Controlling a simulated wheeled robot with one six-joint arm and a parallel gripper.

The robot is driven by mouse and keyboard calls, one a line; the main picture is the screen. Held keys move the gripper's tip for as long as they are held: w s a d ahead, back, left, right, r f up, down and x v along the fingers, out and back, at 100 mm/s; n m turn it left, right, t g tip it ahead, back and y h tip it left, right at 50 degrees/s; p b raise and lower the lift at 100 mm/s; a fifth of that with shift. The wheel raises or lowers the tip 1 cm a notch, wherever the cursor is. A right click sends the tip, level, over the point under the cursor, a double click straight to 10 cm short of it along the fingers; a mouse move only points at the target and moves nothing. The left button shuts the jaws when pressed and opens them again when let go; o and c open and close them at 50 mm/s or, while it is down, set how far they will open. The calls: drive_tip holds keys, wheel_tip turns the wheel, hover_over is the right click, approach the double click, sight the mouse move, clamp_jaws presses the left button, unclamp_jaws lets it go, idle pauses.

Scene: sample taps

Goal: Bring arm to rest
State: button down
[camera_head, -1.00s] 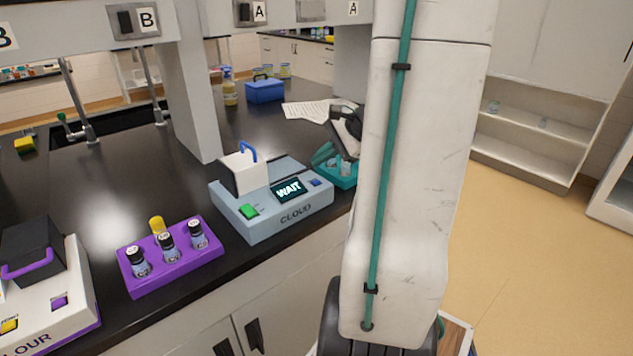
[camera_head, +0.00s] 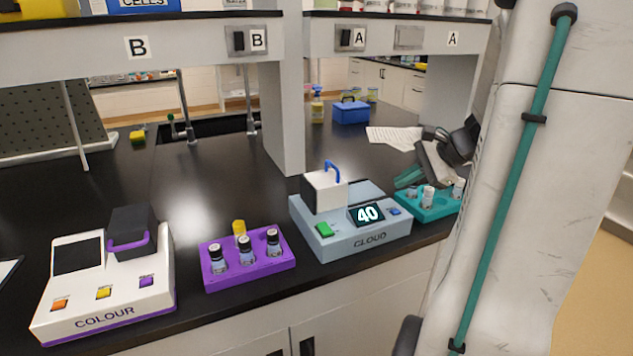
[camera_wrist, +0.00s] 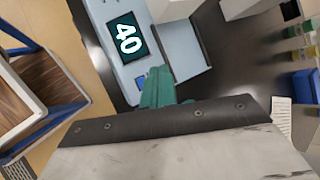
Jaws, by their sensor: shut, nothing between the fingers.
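My arm (camera_head: 535,180), white with a teal hose, fills the right side of the head view. My gripper (camera_head: 408,177) has teal fingers and shows just left of the arm, over or in front of the teal rack (camera_head: 438,208); I cannot tell its exact height. In the wrist view its teal fingers (camera_wrist: 158,88) are together with nothing between them. They show beside the grey CLOUD device (camera_head: 350,236), whose display reads 40. The CLOUD device also shows in the wrist view (camera_wrist: 182,57).
A purple rack (camera_head: 255,268) with several vials and a white COLOUR device (camera_head: 80,290) stand left along the bench front. Small vials (camera_head: 428,197) stand in the teal rack. A shelf post (camera_head: 283,110) rises behind the CLOUD device. Paper sheets (camera_head: 397,138) lie farther back.

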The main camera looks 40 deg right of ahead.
drive_tip(key=s+a+r+n+g+h, duration=0.1)
drive_tip(key=s+a+n+g, duration=0.1)
drive_tip(key=s+a+n, duration=0.2)
drive_tip(key=s+a+r+n+g+h, duration=0.1)
drive_tip(key=s+a+n+g+h, duration=0.1)
drive_tip(key=a+n, duration=0.8)
drive_tip(key=s+a+r+n+g+h, duration=0.1)
drive_tip(key=s+a+n, duration=0.4)
drive_tip(key=a, duration=1.2)
drive_tip(key=shift+s+r+n+g, duration=0.3)
drive_tip(key=shift+r+n+g, duration=0.3)
drive_tip(key=shift+n+g, duration=0.45)
drive_tip(key=shift+d, duration=0.1)
idle(0.4)
